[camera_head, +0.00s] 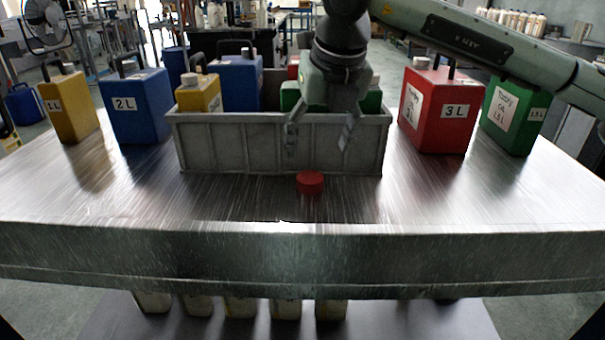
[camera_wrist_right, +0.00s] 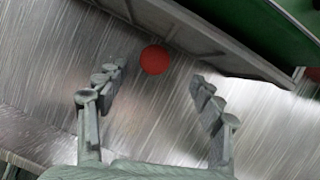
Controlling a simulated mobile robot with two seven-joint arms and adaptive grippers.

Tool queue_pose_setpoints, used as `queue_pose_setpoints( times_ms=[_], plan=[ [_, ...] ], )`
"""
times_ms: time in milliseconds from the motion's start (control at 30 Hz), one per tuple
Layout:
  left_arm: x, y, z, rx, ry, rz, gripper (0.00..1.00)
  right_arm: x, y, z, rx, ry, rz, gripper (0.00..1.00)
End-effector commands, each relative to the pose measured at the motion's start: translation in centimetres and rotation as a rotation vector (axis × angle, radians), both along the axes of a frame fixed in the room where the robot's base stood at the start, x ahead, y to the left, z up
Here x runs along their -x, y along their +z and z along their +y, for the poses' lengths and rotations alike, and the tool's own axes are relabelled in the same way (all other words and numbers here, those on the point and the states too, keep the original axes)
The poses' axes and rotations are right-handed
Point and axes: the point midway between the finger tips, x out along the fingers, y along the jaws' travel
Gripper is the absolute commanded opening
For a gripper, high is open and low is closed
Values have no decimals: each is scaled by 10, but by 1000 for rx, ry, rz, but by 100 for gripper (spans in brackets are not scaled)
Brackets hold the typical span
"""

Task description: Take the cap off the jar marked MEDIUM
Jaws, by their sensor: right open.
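No label reading MEDIUM is legible in either view, so I cannot tell which container it is. A red round cap (camera_head: 310,182) lies on the metal table in front of the grey crate; it also shows in the right wrist view (camera_wrist_right: 154,60), just beyond my fingertips. My right gripper (camera_head: 319,142) is open and empty, pointing down at the crate's front side, above and behind the cap in the head view. In the right wrist view its spread fingers (camera_wrist_right: 160,82) are apart from the cap. My left gripper is not in view.
The grey crate (camera_head: 225,147) holds several canisters, including yellow (camera_head: 199,93) and blue (camera_head: 236,82) ones. Yellow 1L (camera_head: 69,107) and blue 2L (camera_head: 138,106) canisters stand left; red 3L (camera_head: 437,108) and green (camera_head: 514,115) ones stand right. The table front (camera_head: 420,200) is clear.

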Motion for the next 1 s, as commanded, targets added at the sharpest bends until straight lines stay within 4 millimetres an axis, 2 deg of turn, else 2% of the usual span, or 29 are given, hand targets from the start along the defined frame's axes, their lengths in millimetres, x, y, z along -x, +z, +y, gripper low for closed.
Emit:
queue_pose_setpoints(
  times_ms=[267,533,867,1000],
  plan=[
    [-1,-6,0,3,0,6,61,-10,-29,4,5,-1,2,67],
    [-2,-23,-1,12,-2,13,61,-20,-65,14,4,-1,3,67],
    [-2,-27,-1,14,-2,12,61,-23,-72,15,2,1,1,67],
    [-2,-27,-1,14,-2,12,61,-23,-72,15,2,1,1,50]
  ],
)
